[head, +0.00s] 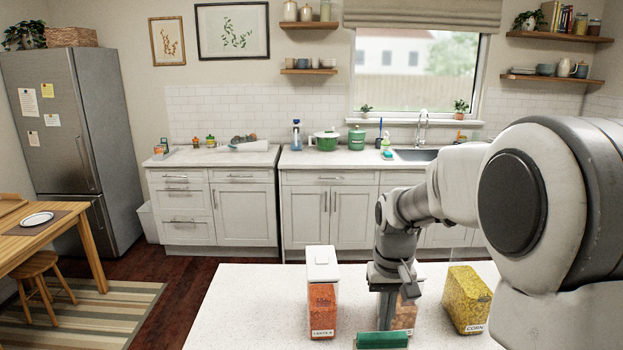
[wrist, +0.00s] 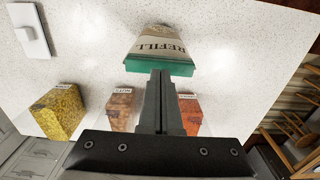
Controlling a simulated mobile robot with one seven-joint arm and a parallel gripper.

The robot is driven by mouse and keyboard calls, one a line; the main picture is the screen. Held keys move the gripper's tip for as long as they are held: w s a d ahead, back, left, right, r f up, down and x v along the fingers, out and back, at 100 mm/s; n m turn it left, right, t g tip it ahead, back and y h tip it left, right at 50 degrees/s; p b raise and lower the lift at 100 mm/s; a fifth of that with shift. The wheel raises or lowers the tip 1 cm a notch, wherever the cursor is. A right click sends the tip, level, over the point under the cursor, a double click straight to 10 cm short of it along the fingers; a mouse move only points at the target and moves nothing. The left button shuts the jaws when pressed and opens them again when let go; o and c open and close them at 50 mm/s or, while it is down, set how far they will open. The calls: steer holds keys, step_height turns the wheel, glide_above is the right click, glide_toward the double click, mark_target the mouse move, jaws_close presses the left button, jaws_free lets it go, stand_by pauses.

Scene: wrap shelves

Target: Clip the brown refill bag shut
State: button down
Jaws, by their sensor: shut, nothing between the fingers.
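The refill bag (wrist: 163,42) is tan-brown with the word REFILL on it, in the upper middle of the wrist view. A green strip (wrist: 160,67), which looks like a clip, runs along the bag's edge nearest my gripper. The green strip also shows at the bottom of the head view (head: 382,341); the bag's body is not visible there. My gripper (wrist: 160,74) is shut and empty, its fingertips right at the green strip. In the head view my gripper (head: 385,326) points down just above it. I cannot tell whether the fingertips touch the strip or how firmly it grips the bag.
On the white counter (head: 260,310) stand a white-lidded container of orange lentils (head: 322,300), a brown-filled container (head: 405,313) partly behind my gripper, and a yellow corn container (head: 467,300). A white lid-like piece (wrist: 30,30) lies apart. The counter's left part is clear.

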steer(key=shift+f+b, duration=0.55)
steer(key=shift+f, duration=0.25)
stand_by(0.4)
step_height(320, 180, up, 7)
steer(key=p, duration=0.5)
stand_by(0.4)
steer(key=shift+s+r, duration=0.1)
steer(key=s+r+t+b, duration=0.1)
steer(key=s+r+t, duration=0.1)
steer(key=s, duration=0.8)
steer(key=s+r+t+b, duration=0.2)
steer(key=s+r+t, duration=0.1)
steer(key=s, duration=0.7)
steer(key=shift+s+r+t, duration=0.15)
steer(key=shift+r+t, duration=0.15)
steer(key=shift+r, duration=0.3)
